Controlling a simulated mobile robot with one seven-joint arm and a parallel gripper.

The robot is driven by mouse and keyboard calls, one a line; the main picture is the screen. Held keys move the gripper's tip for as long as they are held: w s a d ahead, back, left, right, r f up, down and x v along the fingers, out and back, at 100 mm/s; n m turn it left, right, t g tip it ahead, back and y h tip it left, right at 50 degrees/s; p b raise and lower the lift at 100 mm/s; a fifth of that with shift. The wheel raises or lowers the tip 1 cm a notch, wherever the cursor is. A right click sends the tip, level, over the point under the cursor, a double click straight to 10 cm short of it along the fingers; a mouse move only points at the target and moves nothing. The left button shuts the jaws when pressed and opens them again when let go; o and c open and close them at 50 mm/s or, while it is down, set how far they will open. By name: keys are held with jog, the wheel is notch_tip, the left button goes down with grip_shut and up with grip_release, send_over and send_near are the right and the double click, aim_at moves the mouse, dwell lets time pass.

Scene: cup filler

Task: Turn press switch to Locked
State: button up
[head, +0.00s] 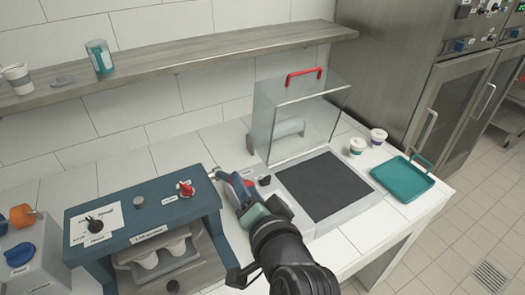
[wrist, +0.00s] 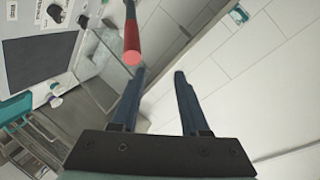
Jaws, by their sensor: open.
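A press-like unit (head: 350,215) with a dark flat plate (head: 322,186) and a raised clear hood (head: 300,115) stands in the middle of the counter. A black knob (head: 265,180) sits on its left side, close to my gripper (head: 228,178); a black knob beside white labels also shows in the wrist view (wrist: 54,13). I cannot read its position or label. My gripper (wrist: 158,80) is open, with nothing between its fingers. A red, round-ended rod (wrist: 131,40) shows just beyond the fingers; I cannot tell what it belongs to.
A blue machine (head: 140,214) with a black dial (head: 95,225) and a red switch (head: 186,188) stands left of my gripper. Two white cups (head: 357,146) and a teal tray (head: 404,178) sit right of the press. A shelf (head: 200,55) runs along the wall.

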notch_tip(320, 180, up, 8)
jog(key=w+d+n+t+h+b, duration=0.1)
jog(key=d+n+t+h, duration=0.1)
jog(key=n, duration=0.1)
jog(key=shift+w+d+h, duration=0.25)
jog(key=shift+d+h, duration=0.05)
jog(key=shift+d, duration=0.1)
jog(key=shift+f, duration=0.1)
